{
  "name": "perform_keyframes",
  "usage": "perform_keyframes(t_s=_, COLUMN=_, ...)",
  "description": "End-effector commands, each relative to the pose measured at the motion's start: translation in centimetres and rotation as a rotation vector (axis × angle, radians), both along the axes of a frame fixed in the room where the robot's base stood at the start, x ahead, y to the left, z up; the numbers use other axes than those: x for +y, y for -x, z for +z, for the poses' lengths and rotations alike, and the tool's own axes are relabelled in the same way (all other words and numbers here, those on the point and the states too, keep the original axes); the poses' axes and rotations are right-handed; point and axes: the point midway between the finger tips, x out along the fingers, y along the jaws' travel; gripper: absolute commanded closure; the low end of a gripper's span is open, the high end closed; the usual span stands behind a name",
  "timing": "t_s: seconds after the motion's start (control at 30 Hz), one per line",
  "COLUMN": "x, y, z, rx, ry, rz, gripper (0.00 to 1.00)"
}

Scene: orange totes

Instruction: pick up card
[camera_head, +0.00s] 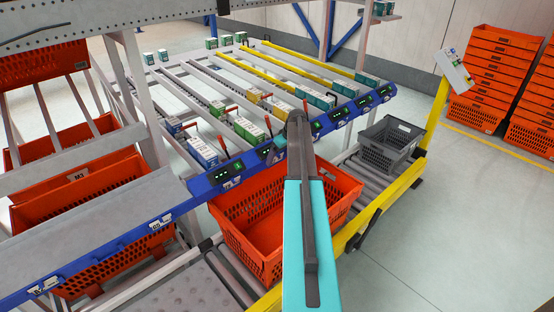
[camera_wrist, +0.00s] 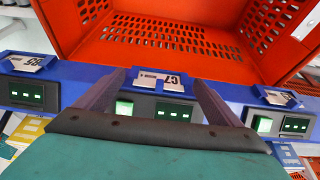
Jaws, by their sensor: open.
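A small white card marked C7 (camera_wrist: 160,79) sits on the blue rail (camera_wrist: 232,92) in the wrist view, above a dark display box with green lights. The lettering appears upside down. I cannot tell whether the fingers touch the rail. In the head view my arm reaches to the blue rail of the flow rack, and I cannot make out this card there.
An orange tote (camera_head: 262,243) stands on the roller conveyor beside the rail; it also fills the top of the wrist view (camera_wrist: 165,60). Other cards (camera_wrist: 30,62) (camera_wrist: 277,97) sit along the rail. A grey crate (camera_head: 390,145) stands farther along, and small boxes (camera_head: 250,129) line the rack lanes.

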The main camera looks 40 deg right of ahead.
Motion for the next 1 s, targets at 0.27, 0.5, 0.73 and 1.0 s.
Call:
perform_keyframes(t_s=0.27, x=0.0, y=0.01, z=0.02, rx=0.0, ry=0.0, rz=0.0, gripper=0.22)
perform_keyframes(t_s=0.5, x=-0.03, y=0.07, z=0.03, rx=0.0, ry=0.0, rz=-0.001, gripper=0.45)
perform_keyframes(t_s=0.73, x=-0.05, y=0.11, z=0.05, rx=0.0, ry=0.0, rz=-0.002, gripper=0.45)
perform_keyframes(t_s=1.0, x=-0.08, y=0.09, z=0.97, rx=-0.001, ry=0.002, rz=-0.002, gripper=0.45)
